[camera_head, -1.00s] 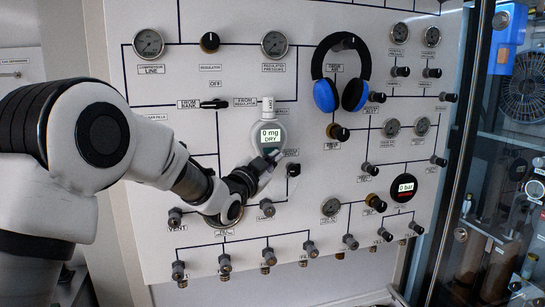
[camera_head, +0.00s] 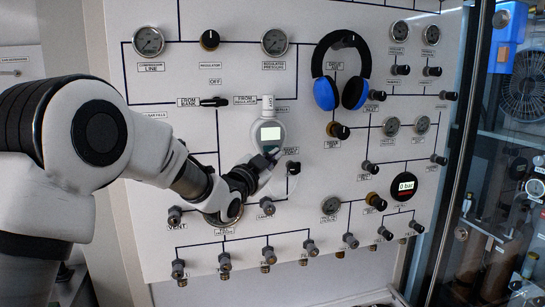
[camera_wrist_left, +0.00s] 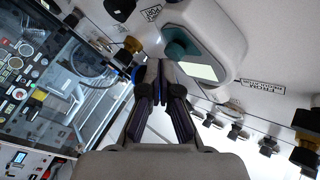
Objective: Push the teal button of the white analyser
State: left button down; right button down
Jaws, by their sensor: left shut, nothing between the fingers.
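The white analyser (camera_head: 282,132) is mounted on the panel, with a pale, blank screen (camera_head: 270,134) in the head view. In the left wrist view the analyser (camera_wrist_left: 222,28) is at the top, with its teal button (camera_wrist_left: 180,44) beside the lit, blank screen (camera_wrist_left: 196,71). My left gripper (camera_head: 272,156) is shut and empty, its tips at the analyser's lower part. In the left wrist view the fingertips of my left gripper (camera_wrist_left: 161,66) are close to the button's edge; I cannot tell whether they touch. My right gripper is not in view.
Blue and black headphones (camera_head: 325,94) hang on the panel to the right of the analyser. A knob (camera_head: 293,168) sits just right of my left gripper. Several gauges, valves and fittings (camera_head: 268,256) stick out around it. A glass-fronted cabinet (camera_head: 500,170) stands at the right.

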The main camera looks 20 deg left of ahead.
pick_arm(q)
jog(key=shift+s+d, duration=0.25)
jog(key=shift+s, duration=0.1)
jog(key=shift+f, duration=0.1)
jog(key=shift+s+d+b, duration=0.55)
jog(key=shift+s+b, duration=0.05)
jog(key=shift+s, duration=0.2)
jog(key=shift+s+d+b, duration=0.55)
jog(key=shift+s, duration=0.3)
jog(key=shift+s+d+b, duration=0.55)
jog(key=shift+s+b, duration=0.05)
jog(key=shift+s, duration=0.2)
